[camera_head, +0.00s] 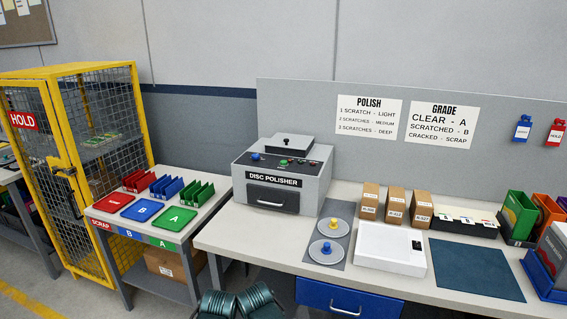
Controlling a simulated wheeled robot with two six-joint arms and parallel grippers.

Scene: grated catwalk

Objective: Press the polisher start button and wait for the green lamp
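The grey disc polisher (311,191) stands on the long bench against the wall, with a closed front drawer (272,197) and a black-knobbed lid (290,143) on top. Its dark sloped control panel (270,161) carries a blue knob (255,156), a small green control (283,162) and a few other small controls, one reddish. They are too small to tell which is the start button or whether any lamp is lit.
Right of the polisher are a mat with two discs (329,251), a white device (390,250), brown boxes (368,200) and a blue mat (474,268). A side table with coloured trays (142,210) and a yellow HOLD cage (62,130) stand left. Dark ridged shapes show at bottom centre.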

